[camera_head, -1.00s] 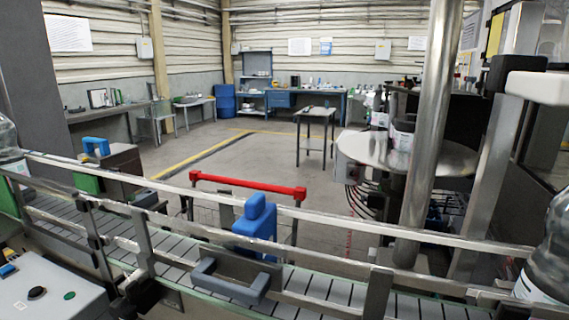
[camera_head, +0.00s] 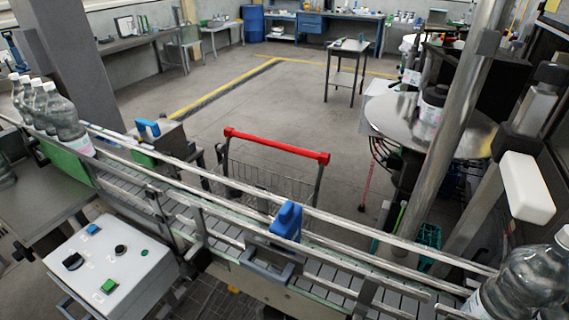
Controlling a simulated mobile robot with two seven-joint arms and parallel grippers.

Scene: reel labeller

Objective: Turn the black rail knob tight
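Neither of my grippers shows in the head view. A conveyor (camera_head: 325,272) with metal guide rails runs from the upper left to the lower right. A small dark part (camera_head: 187,269) sits by a rail post on the near side, left of centre. It is too small and dark to tell whether it is the black rail knob. A blue block (camera_head: 287,221) stands at the rail near the middle, with a grey handle-shaped bracket (camera_head: 262,268) in front. Several clear bottles (camera_head: 62,118) stand at the left end, and another bottle (camera_head: 523,283) is at the lower right.
A white control box (camera_head: 118,268) with black and green controls stands at the near left. A red-handled cart (camera_head: 275,144) is behind the conveyor. A steel post (camera_head: 452,140), round table (camera_head: 405,115) and white block on a black mount (camera_head: 528,188) crowd the right.

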